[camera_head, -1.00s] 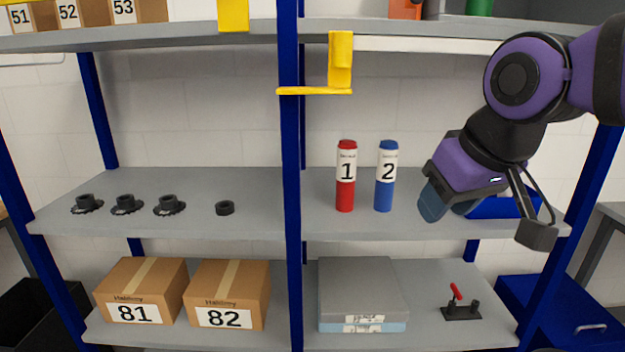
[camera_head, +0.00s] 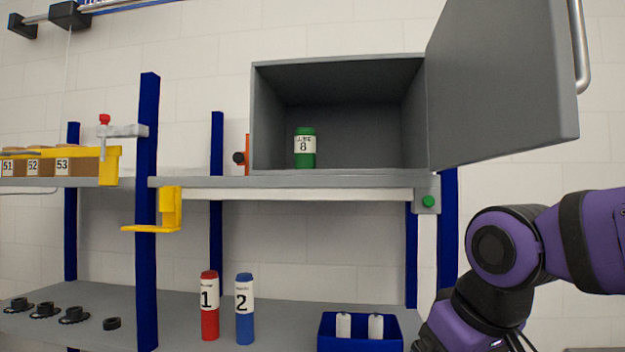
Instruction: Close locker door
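The grey locker (camera_head: 262,120) stands on the top shelf, open to the front. Its door (camera_head: 500,85) is swung wide open to the right, with a silver bar handle (camera_head: 580,48) on its outer edge. A green bottle marked 8 (camera_head: 305,148) stands upright inside the locker, left of its middle. My purple and black arm is at the lower right, below the door and apart from it. My gripper is out of view below the picture's lower edge.
A red bottle 1 (camera_head: 209,307), a blue bottle 2 (camera_head: 244,310) and a blue bin (camera_head: 360,338) with white items stand on the middle shelf. A green button (camera_head: 428,201) sits below the locker's right corner. A yellow bracket (camera_head: 168,210) juts from a blue post. Bare wall lies right of the shelf.

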